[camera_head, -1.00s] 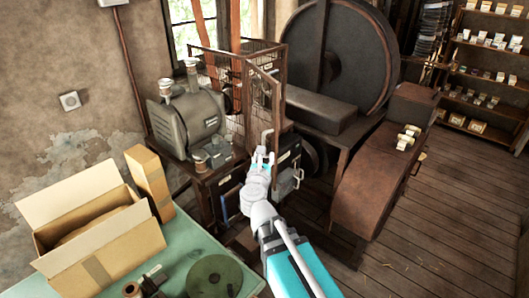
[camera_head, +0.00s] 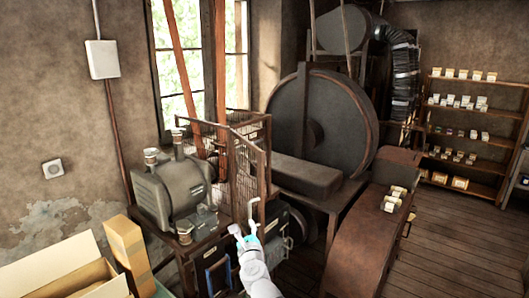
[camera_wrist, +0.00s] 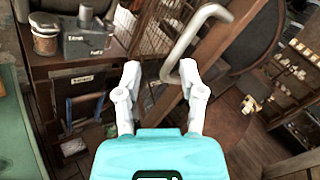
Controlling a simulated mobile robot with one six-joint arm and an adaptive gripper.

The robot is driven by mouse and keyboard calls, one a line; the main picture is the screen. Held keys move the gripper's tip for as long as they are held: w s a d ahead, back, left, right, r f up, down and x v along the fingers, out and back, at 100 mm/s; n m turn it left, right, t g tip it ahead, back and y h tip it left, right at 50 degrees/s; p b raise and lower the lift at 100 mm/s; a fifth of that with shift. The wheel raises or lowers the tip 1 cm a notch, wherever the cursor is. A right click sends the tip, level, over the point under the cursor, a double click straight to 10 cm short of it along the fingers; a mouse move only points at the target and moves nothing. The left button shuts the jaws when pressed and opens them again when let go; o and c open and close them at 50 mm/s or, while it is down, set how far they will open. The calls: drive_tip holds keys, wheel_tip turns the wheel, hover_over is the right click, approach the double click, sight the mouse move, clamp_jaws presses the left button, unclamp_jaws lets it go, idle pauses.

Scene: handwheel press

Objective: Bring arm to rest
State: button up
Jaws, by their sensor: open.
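My gripper (camera_head: 243,230) is open in the head view, in front of the wire cage beside the big wheel. In the wrist view its two white fingers (camera_wrist: 161,72) stand apart. A pale bent handle (camera_head: 254,213) on the cage's door frame is just beyond the fingertips. The fingers hold nothing that I can see.
A grey machine (camera_head: 173,190) stands on the bench left of the cage (camera_head: 243,172). The large dark wheel (camera_head: 318,122) and a brown curved housing (camera_head: 365,225) are to the right. Cardboard boxes (camera_head: 127,250) are at lower left. Open plank floor (camera_head: 450,235) lies at right.

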drive_tip(key=s+d+f+n+g+y+b, duration=0.25)
drive_tip(key=f+n+g, duration=0.25)
drive_tip(key=f+n, duration=0.45)
drive_tip(key=s+d+f+n+g+y+b, duration=0.1)
drive_tip(key=s+d+f+n+g+b, duration=0.15)
drive_tip(key=f+n+g, duration=0.5)
drive_tip(key=s+d+f+n+g+h+b, duration=0.2)
drive_tip(key=s+d+f+n, duration=0.3)
drive_tip(key=d, duration=0.4)
drive_tip(key=s+d+f+n+g+h+b, duration=0.2)
drive_tip(key=s+d+f+n+h, duration=0.3)
drive_tip(key=d, duration=0.4)
wheel_tip(320, 180, down, 3)
drive_tip(key=shift+s+d+r+n+g+b, duration=0.15)
drive_tip(key=shift+s+n+g+b, duration=0.25)
drive_tip(key=shift+s+g, duration=0.35)
drive_tip(key=shift+w, duration=0.2)
